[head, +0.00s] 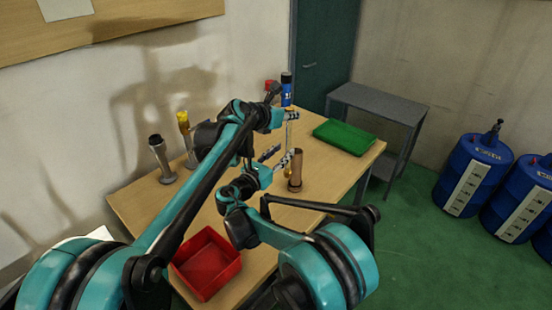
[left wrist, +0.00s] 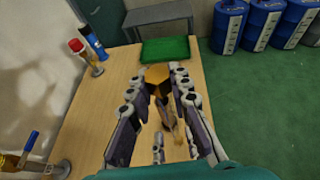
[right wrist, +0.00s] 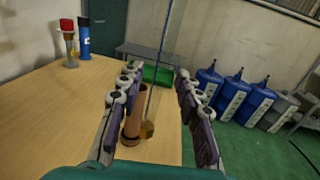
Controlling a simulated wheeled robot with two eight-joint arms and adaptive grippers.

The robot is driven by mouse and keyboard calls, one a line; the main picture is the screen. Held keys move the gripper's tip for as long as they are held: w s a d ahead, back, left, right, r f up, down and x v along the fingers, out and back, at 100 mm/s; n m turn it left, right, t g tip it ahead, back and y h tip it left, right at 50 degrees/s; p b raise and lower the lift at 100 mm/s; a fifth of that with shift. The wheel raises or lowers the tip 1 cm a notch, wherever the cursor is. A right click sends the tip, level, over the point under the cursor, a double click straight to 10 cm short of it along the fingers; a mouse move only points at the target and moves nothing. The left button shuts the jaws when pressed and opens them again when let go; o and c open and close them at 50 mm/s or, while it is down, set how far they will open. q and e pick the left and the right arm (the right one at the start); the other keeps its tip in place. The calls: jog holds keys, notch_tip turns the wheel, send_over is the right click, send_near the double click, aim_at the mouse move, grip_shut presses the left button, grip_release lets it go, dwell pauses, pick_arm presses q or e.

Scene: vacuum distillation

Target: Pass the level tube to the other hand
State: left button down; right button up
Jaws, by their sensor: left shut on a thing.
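The level tube (head: 289,140) is a thin upright rod with brass-coloured ends. My left gripper (head: 291,116) is shut on its upper end, and the brass top (left wrist: 157,74) shows between the fingers in the left wrist view. My right gripper (head: 287,159) is lower and open, its fingers spread on either side of the tube. In the right wrist view the thin tube (right wrist: 156,65) comes down between the fingers, apart from both as far as I can tell, with its brass lower end (right wrist: 148,130) between them.
A brown cylinder (head: 296,172) stands on the table close behind the right gripper. A green tray (head: 344,137) lies farther back and a red bin (head: 207,263) sits near the front. A blue bottle (head: 287,90) and capped holders (head: 161,160) stand along the wall side.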

jog(key=x, duration=0.8)
jog(key=shift+w, duration=0.2)
jog(key=shift+d+f, duration=0.1)
grip_shut()
pick_arm(q)
jog(key=c, duration=1.3)
grip_release()
